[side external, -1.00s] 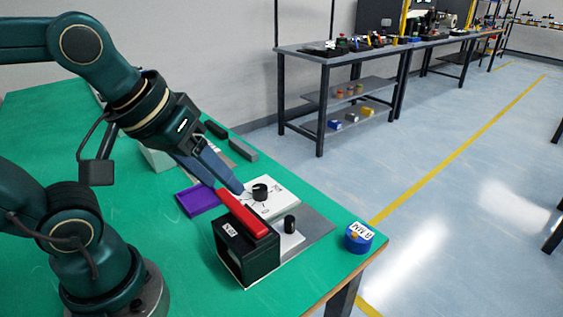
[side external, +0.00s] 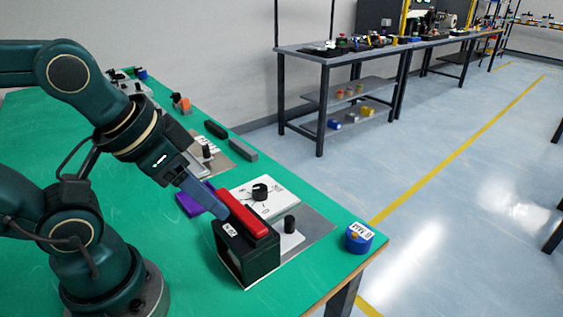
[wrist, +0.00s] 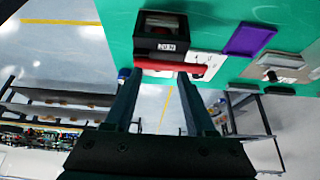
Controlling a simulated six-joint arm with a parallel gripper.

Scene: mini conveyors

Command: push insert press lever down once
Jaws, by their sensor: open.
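The insert press is a black box-shaped frame (side external: 247,255) with a white label, near the front corner of the green table. Its red lever (side external: 247,214) lies along the top, sloping slightly. In the wrist view the lever (wrist: 172,65) crosses in front of my two finger ends, with the black frame (wrist: 161,30) beyond it. My gripper (side external: 222,211) is right at the left end of the lever, pointing down at a slant. Its fingers (wrist: 157,77) are apart with nothing between them. I cannot tell whether they touch the lever.
A white plate with a black knob (side external: 260,192) and a black peg (side external: 290,224) stand beside the press. A purple tray (side external: 190,205) lies behind my fingers. A blue round piece (side external: 358,238) sits near the table edge. Dark bars (side external: 243,150) lie farther back.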

